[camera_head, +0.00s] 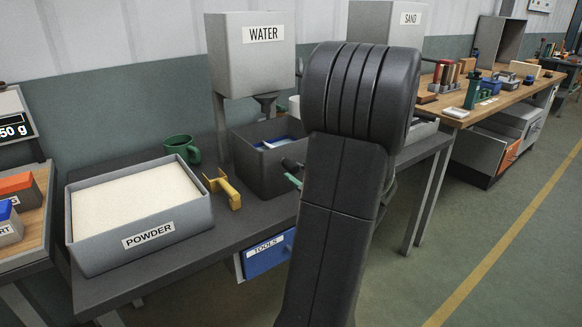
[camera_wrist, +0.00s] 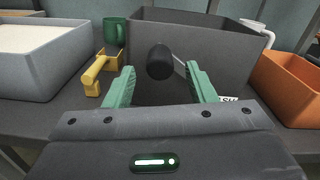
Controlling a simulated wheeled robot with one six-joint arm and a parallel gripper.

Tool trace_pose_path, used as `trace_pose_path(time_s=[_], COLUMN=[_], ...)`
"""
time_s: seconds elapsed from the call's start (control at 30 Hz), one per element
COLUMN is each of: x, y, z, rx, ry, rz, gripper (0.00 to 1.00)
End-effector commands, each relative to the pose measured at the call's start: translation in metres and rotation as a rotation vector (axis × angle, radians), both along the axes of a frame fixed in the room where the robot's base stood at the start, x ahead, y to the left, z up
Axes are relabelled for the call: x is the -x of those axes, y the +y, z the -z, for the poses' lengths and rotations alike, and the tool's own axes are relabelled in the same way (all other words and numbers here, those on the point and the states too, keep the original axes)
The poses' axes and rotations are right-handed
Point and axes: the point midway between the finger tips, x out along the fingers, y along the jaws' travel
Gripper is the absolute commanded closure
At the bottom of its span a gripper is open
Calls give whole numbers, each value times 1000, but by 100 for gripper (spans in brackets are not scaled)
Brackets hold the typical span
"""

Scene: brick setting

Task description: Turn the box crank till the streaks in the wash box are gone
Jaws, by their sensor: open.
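The dark grey wash box (camera_head: 262,172) stands on the bench below the WATER tank; it also shows in the wrist view (camera_wrist: 205,45). In the head view a strip of blue and white shows inside it, partly hidden by my arm; I cannot make out streaks. The crank's black knob (camera_wrist: 160,62) sticks out from the box's front in the wrist view. My gripper (camera_wrist: 160,84) is open, its two green fingers on either side of the knob, and I cannot tell whether they touch it. In the head view my arm hides most of the gripper.
The POWDER tray (camera_head: 140,213), a yellow scoop (camera_head: 222,187) and a green mug (camera_head: 182,148) stand left of the wash box. The WATER tank (camera_head: 250,75) hangs above it. An orange bin (camera_wrist: 287,88) stands to the right in the wrist view.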

Motion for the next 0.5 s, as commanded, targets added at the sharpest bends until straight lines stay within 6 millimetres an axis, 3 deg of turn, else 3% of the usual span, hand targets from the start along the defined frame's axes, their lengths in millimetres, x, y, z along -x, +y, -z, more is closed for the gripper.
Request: trace_pose_path(time_s=[0.2, 0.5], x=[-28, -39], y=[21, 29], z=[0, -1], rx=[1, 1], ry=[0, -1], rz=[-2, 1], gripper=[50, 50])
